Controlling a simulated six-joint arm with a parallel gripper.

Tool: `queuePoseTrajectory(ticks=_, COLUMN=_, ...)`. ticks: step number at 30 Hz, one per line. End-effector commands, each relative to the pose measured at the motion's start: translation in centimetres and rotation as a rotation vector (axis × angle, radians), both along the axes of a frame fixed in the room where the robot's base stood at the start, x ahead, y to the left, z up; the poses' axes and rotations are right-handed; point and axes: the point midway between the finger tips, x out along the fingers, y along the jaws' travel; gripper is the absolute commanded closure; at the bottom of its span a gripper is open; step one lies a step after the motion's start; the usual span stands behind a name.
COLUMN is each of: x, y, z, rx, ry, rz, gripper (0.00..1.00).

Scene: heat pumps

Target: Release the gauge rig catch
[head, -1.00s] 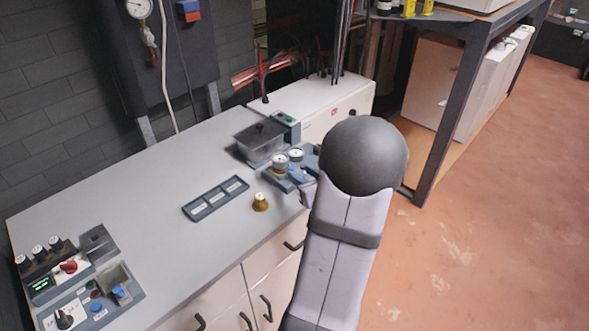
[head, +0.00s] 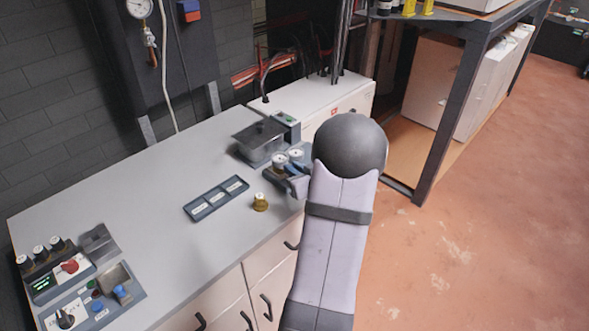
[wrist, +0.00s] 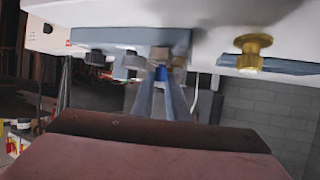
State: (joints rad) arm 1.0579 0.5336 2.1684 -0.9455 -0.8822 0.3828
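The gauge rig (head: 283,170) stands at the right end of the bench, with two round light-topped parts and dark blue parts. In the wrist view, where the bench hangs upside down, the rig's base (wrist: 140,40) is at the top. My gripper (wrist: 161,78) shows as two grey-blue fingers standing apart and pointing at the rig. A small blue piece (wrist: 161,73) shows between or just behind the fingertips; I cannot tell whether they touch it.
A brass fitting (head: 260,202) stands left of the rig, with a labelled tray (head: 216,198) beyond it. A grey lidded box (head: 260,140) is behind the rig. Control panels (head: 75,280) fill the bench's left end. Open floor lies right of the bench.

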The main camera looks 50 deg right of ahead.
Motion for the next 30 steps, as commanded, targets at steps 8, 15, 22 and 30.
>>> queuePoseTrajectory(ticks=8, x=-1.4, y=-0.1, z=0.1, rx=0.001, ry=0.002, rz=-0.004, gripper=1.0)
queuePoseTrajectory(ticks=15, x=-1.7, y=0.0, z=-0.1, rx=0.002, ry=0.003, rz=-0.004, gripper=1.0)
queuePoseTrajectory(ticks=22, x=-1.6, y=0.0, z=0.0, rx=0.001, ry=0.002, rz=-0.002, gripper=0.67)
queuePoseTrajectory(ticks=30, x=-1.9, y=0.0, z=0.1, rx=-0.001, ry=0.0, rz=-0.002, gripper=0.67)
